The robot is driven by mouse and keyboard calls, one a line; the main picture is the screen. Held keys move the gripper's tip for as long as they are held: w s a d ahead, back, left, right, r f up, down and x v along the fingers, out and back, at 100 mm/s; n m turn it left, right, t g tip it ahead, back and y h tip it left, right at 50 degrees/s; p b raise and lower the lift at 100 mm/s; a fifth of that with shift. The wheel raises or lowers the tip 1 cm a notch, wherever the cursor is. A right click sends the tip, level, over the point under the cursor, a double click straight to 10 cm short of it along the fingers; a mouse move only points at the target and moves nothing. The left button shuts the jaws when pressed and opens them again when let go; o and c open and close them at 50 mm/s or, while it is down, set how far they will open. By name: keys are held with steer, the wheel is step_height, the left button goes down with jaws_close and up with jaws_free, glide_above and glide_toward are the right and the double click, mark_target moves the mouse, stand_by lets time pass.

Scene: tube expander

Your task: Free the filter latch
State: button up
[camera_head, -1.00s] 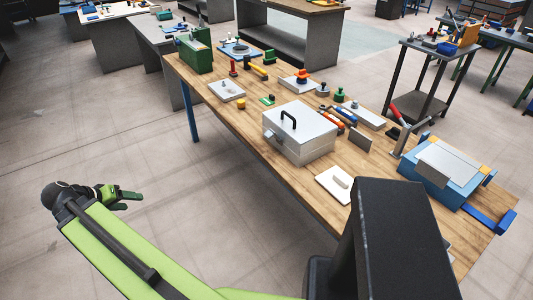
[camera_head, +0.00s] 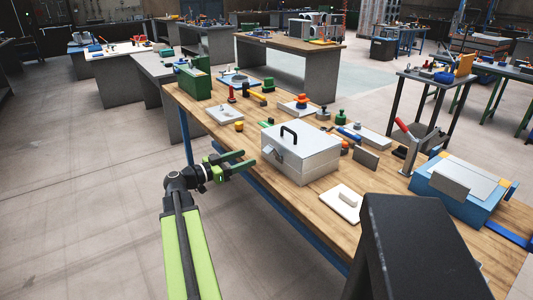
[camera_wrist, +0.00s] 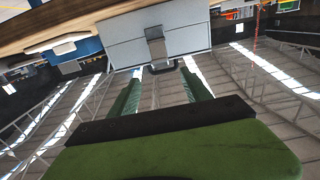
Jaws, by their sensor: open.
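A pale grey metal box (camera_head: 310,160) with a black handle (camera_head: 289,135) on its lid stands on the wooden workbench. A small grey latch (camera_head: 277,153) sits on its front left face. My gripper (camera_head: 247,159) is at the bench's left edge, just left of the box, pointing at the latch face. In the wrist view the picture is upside down. The latch (camera_wrist: 156,46) hangs in the middle of the box face, and the black handle shows just past it (camera_wrist: 161,69). My gripper's green fingers (camera_wrist: 162,74) are spread and empty, apart from the latch.
A white plate with a block (camera_head: 345,203) lies in front of the box. A blue machine (camera_head: 460,188) and a red-handled lever (camera_head: 408,145) stand to the right. Small tools and a green case (camera_head: 193,78) lie behind. The floor left of the bench is clear.

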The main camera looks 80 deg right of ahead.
mark_target(266, 150)
steer(key=x, duration=1)
steer(key=shift+c, duration=0.3)
jaws_close()
stand_by(0.7)
